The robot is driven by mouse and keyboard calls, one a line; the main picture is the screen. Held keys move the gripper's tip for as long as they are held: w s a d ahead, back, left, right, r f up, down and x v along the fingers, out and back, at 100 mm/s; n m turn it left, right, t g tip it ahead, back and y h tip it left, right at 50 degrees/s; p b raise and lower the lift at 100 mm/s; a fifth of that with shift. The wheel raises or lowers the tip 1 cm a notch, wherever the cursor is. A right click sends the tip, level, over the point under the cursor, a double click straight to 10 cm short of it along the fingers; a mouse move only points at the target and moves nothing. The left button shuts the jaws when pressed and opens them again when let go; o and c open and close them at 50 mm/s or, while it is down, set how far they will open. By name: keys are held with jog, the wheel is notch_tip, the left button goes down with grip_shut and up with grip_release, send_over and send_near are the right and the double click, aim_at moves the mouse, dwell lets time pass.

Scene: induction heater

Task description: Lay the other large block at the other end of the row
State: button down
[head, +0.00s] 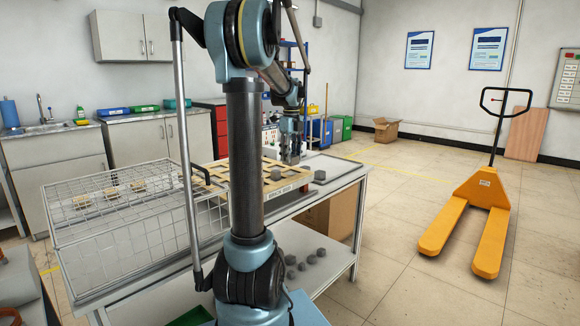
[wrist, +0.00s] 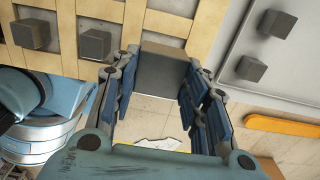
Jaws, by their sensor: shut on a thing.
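My gripper (wrist: 160,85) is shut on a large grey block (wrist: 160,70), with a blue-padded finger on each side of it. The block is at the near edge of a wooden slotted frame (wrist: 210,22), and I cannot tell if it touches the frame. Two smaller dark blocks sit in the frame to its left, one at the far left (wrist: 30,33) and one closer (wrist: 95,44). In the head view my gripper (head: 290,150) is over the right part of the frame (head: 222,176); the held block is hard to make out there.
Two dark blocks lie on the grey surface right of the frame, one farther (wrist: 277,23) and one nearer (wrist: 251,68). A wire basket (head: 140,245) stands left on the table. Several dark pieces (head: 305,262) lie on the lower shelf. A yellow pallet truck (head: 480,190) stands right.

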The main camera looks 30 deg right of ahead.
jog(key=shift+f, duration=2)
jog(key=shift+f, duration=0.1)
jog(key=c, duration=0.9)
grip_release()
jog(key=shift+c, duration=0.2)
notch_tip(320, 180, up, 12)
jog(key=shift+r, duration=0.1)
